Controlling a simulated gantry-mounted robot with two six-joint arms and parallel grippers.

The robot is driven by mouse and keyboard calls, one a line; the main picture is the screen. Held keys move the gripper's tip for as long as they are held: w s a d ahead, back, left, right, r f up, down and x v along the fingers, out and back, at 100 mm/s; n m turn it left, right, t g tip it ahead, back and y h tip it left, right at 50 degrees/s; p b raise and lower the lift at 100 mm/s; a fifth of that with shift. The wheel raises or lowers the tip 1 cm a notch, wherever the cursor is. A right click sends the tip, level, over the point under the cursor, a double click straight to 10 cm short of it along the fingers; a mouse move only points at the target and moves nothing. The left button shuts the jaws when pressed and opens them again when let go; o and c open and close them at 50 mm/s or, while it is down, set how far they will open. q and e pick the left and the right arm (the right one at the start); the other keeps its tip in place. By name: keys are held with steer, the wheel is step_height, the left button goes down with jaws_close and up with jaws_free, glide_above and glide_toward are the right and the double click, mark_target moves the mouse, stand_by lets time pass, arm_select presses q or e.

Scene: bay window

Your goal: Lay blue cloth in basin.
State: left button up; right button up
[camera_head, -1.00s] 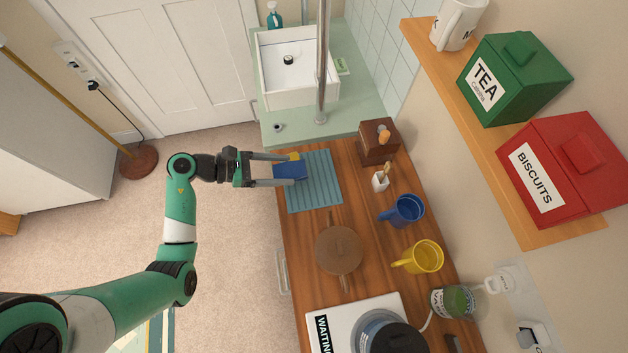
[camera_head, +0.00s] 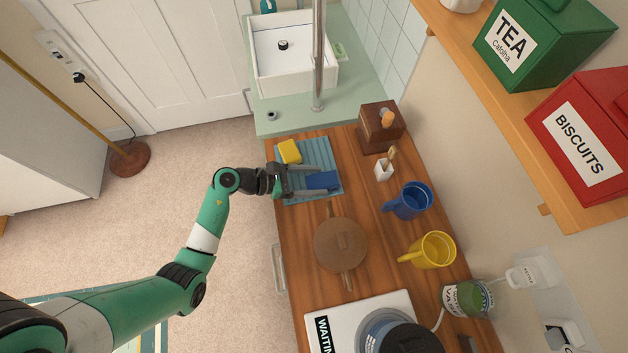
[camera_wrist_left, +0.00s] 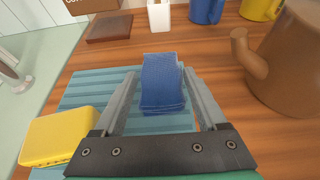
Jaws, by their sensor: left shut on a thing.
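The blue cloth (camera_head: 322,181) is a small folded piece between the fingertips of my left gripper (camera_head: 318,181). In the left wrist view the cloth (camera_wrist_left: 162,82) stands between the two fingers, which are shut on it. It is low over the teal ribbed mat (camera_head: 318,151); I cannot tell whether it touches the mat. The white square basin (camera_head: 296,75) is at the top, beyond the mat, with a dark drain and nothing else inside. My right gripper is not in view.
A yellow sponge (camera_head: 289,151) lies on the mat beside my left gripper. A brown lidded pot (camera_head: 340,245), a blue mug (camera_head: 408,201), a yellow mug (camera_head: 430,249) and a wooden box (camera_head: 381,127) stand on the counter. A metal pole (camera_head: 318,60) rises in front of the basin's right side.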

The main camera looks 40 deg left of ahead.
arm_select(q)
steer(key=o, duration=1.3)
steer(key=shift+f, duration=0.1)
steer(key=shift+s+a+r, duration=0.1)
steer(key=shift+r, duration=0.25)
steer(key=p+v, duration=0.3)
steer(key=v, duration=0.7)
steer(key=shift+s+a+r+p, duration=0.1)
steer(key=shift+s+a+p, duration=0.1)
steer(key=shift+p, duration=0.2)
steer(key=shift+s+a+r, duration=0.1)
steer(key=shift+s+a, duration=0.15)
steer(key=shift+s, duration=0.2)
